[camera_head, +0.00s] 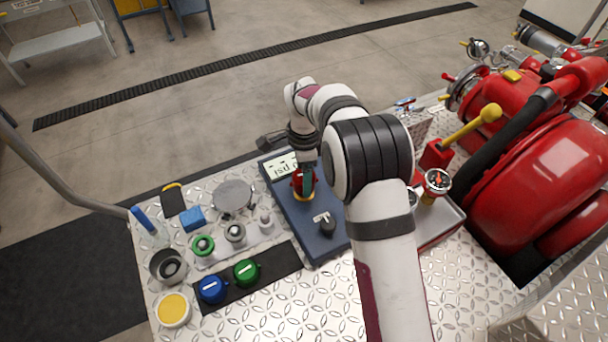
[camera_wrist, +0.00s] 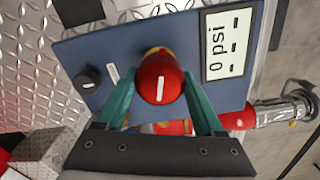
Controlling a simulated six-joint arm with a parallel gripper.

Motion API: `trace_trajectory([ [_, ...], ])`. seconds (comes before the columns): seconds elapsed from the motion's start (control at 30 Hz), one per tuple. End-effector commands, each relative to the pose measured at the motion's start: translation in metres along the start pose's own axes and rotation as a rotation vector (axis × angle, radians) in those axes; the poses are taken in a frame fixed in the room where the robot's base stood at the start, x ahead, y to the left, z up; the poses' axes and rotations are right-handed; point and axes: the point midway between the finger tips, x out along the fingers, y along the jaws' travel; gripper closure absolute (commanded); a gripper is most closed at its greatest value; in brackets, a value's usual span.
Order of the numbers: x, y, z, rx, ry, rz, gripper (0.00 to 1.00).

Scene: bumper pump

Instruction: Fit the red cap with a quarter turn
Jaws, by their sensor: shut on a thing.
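The red cap (camera_wrist: 160,84) has a white line on top, which runs nearly up and down in the wrist view. My gripper (camera_wrist: 159,90) is shut on the cap, with a teal finger on each side. The cap is at the blue panel (camera_wrist: 85,48), over a yellow ring (camera_wrist: 154,50) that shows partly behind it. I cannot tell whether the cap is seated. A white mark (camera_wrist: 113,75) is on the panel beside it. In the head view, my gripper (camera_head: 304,180) stands over the panel (camera_head: 301,224), and the red cap (camera_head: 296,184) is partly hidden.
The panel has a "0 psi" display (camera_wrist: 228,45) and a black knob (camera_wrist: 87,78). A blue cap (camera_head: 211,289) and green cap (camera_head: 246,272) sit on a black strip to the left. Several small fittings stand behind them.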

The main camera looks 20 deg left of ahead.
Motion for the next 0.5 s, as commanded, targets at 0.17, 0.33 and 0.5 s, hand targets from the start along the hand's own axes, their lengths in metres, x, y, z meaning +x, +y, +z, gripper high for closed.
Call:
trace_trajectory([
  [0.17, -0.0018, -0.0002, -0.0002, 0.256, -0.001, -0.001, 0.97],
  [0.33, -0.0019, -0.0002, -0.0002, 0.264, -0.001, -0.001, 0.29],
  [0.5, -0.0012, -0.0001, -0.0002, 0.262, 0.000, 0.000, 0.00],
])
